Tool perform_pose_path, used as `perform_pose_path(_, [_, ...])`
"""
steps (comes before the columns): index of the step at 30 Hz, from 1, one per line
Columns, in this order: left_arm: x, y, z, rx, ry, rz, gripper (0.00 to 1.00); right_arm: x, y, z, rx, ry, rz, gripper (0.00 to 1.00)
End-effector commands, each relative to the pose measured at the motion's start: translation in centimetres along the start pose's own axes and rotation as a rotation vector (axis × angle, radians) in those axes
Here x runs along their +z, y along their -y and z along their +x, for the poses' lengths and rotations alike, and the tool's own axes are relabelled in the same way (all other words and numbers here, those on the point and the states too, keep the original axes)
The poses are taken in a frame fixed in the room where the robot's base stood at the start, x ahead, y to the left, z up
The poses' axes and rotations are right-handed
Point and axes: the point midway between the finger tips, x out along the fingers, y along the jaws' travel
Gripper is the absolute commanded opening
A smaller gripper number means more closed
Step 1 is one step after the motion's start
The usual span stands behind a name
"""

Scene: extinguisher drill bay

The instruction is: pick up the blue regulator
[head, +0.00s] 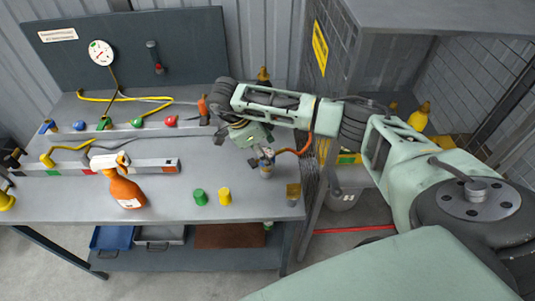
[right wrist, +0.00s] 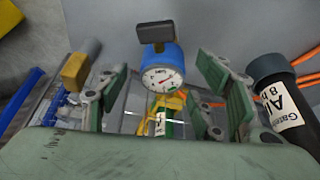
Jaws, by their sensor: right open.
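The blue regulator (right wrist: 158,62) shows in the right wrist view. It has a blue body, a round white gauge face and a dark knob on top. My right gripper (head: 262,157) is open over the right end of the bench in the head view. In the right wrist view its green-padded fingers (right wrist: 165,82) stand on either side of the regulator, with clear gaps, so it is not gripped. In the head view the regulator is mostly hidden by the gripper, and I cannot make it out surely. My left gripper is not in view.
On the grey bench (head: 160,205) stand an orange spray bottle (head: 126,190), a green cap (head: 200,197) and a yellow cap (head: 225,196). A dark labelled cylinder (right wrist: 272,80) and orange cables are close right of the fingers. A wire-mesh cage (head: 345,45) stands right of the bench.

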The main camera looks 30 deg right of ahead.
Motion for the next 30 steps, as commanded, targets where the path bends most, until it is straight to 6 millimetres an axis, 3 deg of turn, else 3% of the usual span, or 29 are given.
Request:
perform_pose_path(4, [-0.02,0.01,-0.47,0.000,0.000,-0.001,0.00,0.05,-0.02,1.22,0.000,0.001,0.000,0.60])
perform_pose_path(11, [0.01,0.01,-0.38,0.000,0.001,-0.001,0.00,0.13,0.01,1.41,-0.002,0.002,0.000,0.60])
perform_pose_path(27, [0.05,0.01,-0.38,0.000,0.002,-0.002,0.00,0.15,-0.03,1.38,0.000,0.002,-0.001,0.13])
perform_pose_path(30, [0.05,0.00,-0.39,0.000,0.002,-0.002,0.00,0.12,0.01,1.31,-0.001,0.002,-0.001,0.08])
